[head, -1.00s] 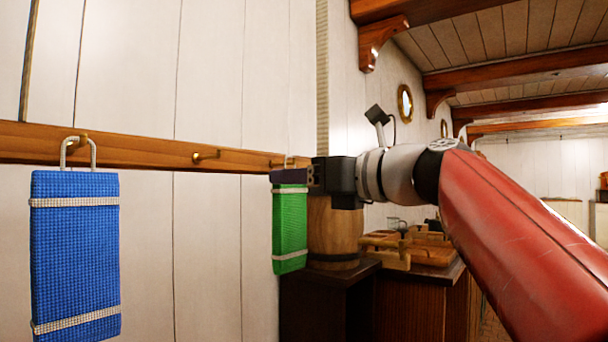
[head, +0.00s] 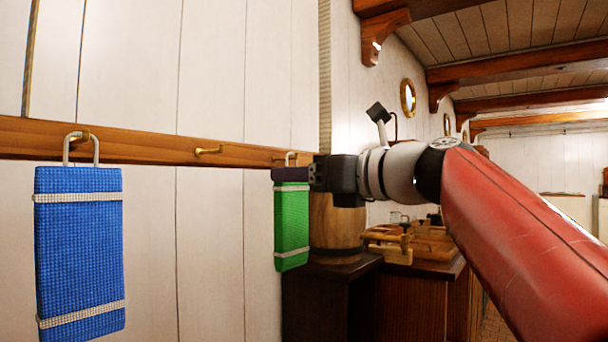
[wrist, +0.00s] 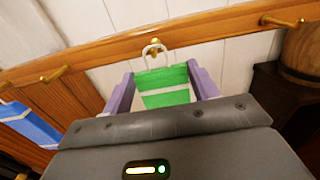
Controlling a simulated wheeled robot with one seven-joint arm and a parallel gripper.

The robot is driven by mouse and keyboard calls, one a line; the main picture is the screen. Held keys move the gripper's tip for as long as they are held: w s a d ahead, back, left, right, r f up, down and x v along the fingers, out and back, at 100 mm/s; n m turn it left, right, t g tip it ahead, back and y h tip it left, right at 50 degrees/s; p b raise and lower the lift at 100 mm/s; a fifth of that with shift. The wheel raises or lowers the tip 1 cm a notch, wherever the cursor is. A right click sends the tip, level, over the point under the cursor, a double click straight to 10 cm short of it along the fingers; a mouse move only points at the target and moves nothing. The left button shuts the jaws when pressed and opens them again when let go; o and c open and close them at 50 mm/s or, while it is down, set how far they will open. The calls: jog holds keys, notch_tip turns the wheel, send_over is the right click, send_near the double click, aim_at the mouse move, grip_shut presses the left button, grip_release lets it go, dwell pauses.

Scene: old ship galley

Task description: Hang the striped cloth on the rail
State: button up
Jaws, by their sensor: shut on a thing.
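A green cloth with pale stripes (head: 291,225) hangs upright from my gripper (head: 290,174), beside the wooden rail (head: 150,146). In the wrist view the green cloth (wrist: 165,85) sits between the two purple fingers, which are shut on its upper part. Its pale wire loop (wrist: 152,50) stands up in front of the rail at a brass hook. I cannot tell whether the loop is around that hook or only in front of it. A blue cloth with pale stripes (head: 79,250) hangs by its loop from a hook at the left of the rail.
An empty brass hook (head: 208,150) is on the rail between the two cloths. A wooden barrel (head: 337,228) stands on a dark cabinet just behind my gripper. Wooden trays (head: 410,248) lie on the counter to the right. The white plank wall is close behind the rail.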

jog(key=o, duration=1.1)
jog(key=v, duration=0.8)
jog(key=s+d+f+n+g+h, duration=0.1)
jog(key=s+f+n+h, duration=0.3)
jog(key=f+n, duration=0.4)
jog(key=s+d+f+n+g+h, duration=0.2)
jog(key=f+n, duration=0.7)
jog(key=f, duration=1.4)
jog(key=s+d+f+n+g+h, duration=0.2)
jog(key=s+d+f+n+h, duration=0.3)
jog(key=f, duration=1.1)
jog(key=shift+s+n+h+b, duration=0.15)
jog(key=shift+s+n+h, duration=0.7)
jog(key=shift+s, duration=0.4)
jog(key=shift+s+n+h+b, duration=0.15)
jog(key=shift+s+n+h, duration=0.6)
jog(key=shift+s+n, duration=0.35)
jog(key=shift+s+r, duration=0.1)
